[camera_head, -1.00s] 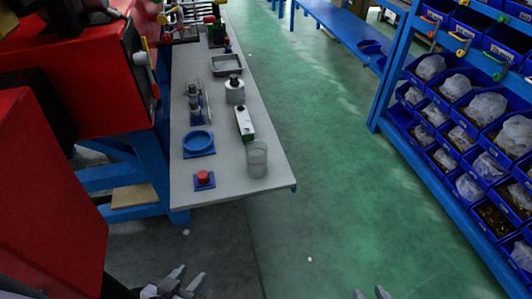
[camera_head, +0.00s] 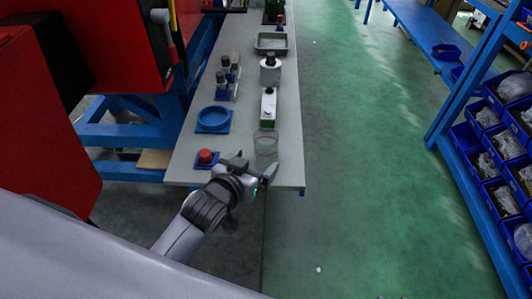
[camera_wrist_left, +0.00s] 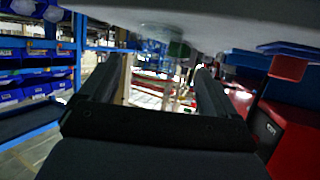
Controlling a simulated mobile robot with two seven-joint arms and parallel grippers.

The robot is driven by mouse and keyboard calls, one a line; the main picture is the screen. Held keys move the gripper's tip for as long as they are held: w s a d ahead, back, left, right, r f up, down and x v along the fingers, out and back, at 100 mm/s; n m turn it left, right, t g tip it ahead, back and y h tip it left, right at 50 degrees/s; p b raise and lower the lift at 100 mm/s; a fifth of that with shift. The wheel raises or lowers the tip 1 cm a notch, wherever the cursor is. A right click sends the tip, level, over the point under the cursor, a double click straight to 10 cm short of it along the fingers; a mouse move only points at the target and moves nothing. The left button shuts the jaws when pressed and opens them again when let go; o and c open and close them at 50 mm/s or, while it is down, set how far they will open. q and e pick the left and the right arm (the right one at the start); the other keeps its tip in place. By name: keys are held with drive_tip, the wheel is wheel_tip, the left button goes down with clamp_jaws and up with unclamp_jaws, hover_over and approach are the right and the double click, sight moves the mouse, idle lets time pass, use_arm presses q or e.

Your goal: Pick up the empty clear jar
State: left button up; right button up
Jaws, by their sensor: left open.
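The clear jar (camera_head: 266,142) stands near the front right corner of the grey table (camera_head: 285,178). It looks empty. My left gripper (camera_head: 254,167) is open just in front of the jar, at the table's near edge, with its fingers pointing toward it. Its fingertips partly hide the jar's lower part. In the left wrist view the two dark fingers of my left gripper (camera_wrist_left: 161,72) are wide apart, and a greenish clear shape, probably the jar (camera_wrist_left: 179,48), shows beyond them. My right gripper is not in view.
A red button on a blue base (camera_head: 206,156) sits left of the jar. Blue shelving with bins (camera_head: 490,150) stands right, across open green floor.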

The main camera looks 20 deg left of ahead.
sight(261, 156)
use_arm(q)
drive_tip(key=shift+d+r+x, duration=0.15)
drive_tip(key=shift+x, duration=1.4)
drive_tip(key=shift+d+r+x, duration=0.1)
drive_tip(key=shift+r+x, duration=0.05)
drive_tip(key=shift+x, duration=1.45)
drive_tip(key=shift+w, duration=0.1)
drive_tip(key=shift+c, duration=0.4)
drive_tip(key=c, duration=1)
